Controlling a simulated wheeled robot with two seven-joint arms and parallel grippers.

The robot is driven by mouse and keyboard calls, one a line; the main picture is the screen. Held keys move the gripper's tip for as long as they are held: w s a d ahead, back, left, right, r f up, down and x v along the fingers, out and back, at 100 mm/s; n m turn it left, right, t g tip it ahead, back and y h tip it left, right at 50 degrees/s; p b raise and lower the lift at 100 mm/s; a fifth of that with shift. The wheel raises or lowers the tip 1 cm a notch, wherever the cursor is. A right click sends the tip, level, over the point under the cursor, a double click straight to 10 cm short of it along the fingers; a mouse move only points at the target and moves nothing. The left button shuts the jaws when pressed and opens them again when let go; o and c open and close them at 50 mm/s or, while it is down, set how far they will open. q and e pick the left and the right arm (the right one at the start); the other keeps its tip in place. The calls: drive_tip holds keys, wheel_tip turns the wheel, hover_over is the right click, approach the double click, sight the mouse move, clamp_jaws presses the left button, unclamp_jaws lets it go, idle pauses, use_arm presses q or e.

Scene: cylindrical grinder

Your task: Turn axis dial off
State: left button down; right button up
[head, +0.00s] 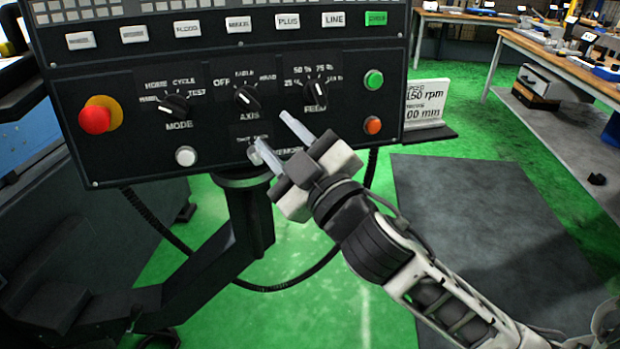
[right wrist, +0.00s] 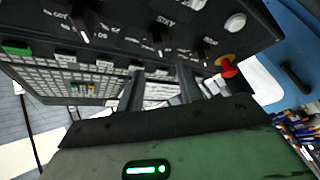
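The axis dial (head: 247,98) is a black knob on the dark control panel, between the mode dial (head: 174,106) and the feed dial (head: 315,95). OFF is printed at its upper left, with other labels above and to its right. I cannot tell its exact setting. In the right wrist view the axis dial (right wrist: 158,36) appears upside down, beyond the fingers. My right gripper (head: 270,132) is open and empty, its two fingers apart, below and right of the axis dial and not visibly touching it. My left gripper is out of view.
The panel also bears a red emergency stop (head: 95,119), a white button (head: 186,156), a green button (head: 373,79) and an orange button (head: 373,125). A row of labelled keys runs above. A black support arm (head: 245,215) and cable hang below. Workbenches stand at the right.

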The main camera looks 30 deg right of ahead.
use_arm(q)
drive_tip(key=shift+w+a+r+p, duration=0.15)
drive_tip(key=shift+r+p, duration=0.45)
drive_tip(key=shift+p, duration=0.5)
use_arm(e)
drive_tip(key=v, duration=0.7)
drive_tip(key=shift+s, duration=0.15)
wheel_tip(320, 180, down, 21)
drive_tip(key=s+m+g+h, duration=0.1)
drive_tip(key=m+g+h, duration=0.1)
drive_tip(key=m+g, duration=0.35)
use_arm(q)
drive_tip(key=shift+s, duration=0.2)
use_arm(e)
drive_tip(key=s+a+f+m+g, duration=0.1)
drive_tip(key=s+f+g, duration=0.1)
drive_tip(key=s+f, duration=0.2)
drive_tip(key=s+a+f+m+g+y, duration=0.1)
drive_tip(key=s+a+f+g, duration=0.1)
drive_tip(key=f, duration=0.7)
drive_tip(key=shift+s+a+f+g, duration=0.2)
drive_tip(key=shift+s+f+g, duration=0.2)
drive_tip(key=shift+s, duration=0.8)
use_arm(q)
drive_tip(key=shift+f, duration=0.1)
use_arm(e)
drive_tip(key=shift+r, duration=0.1)
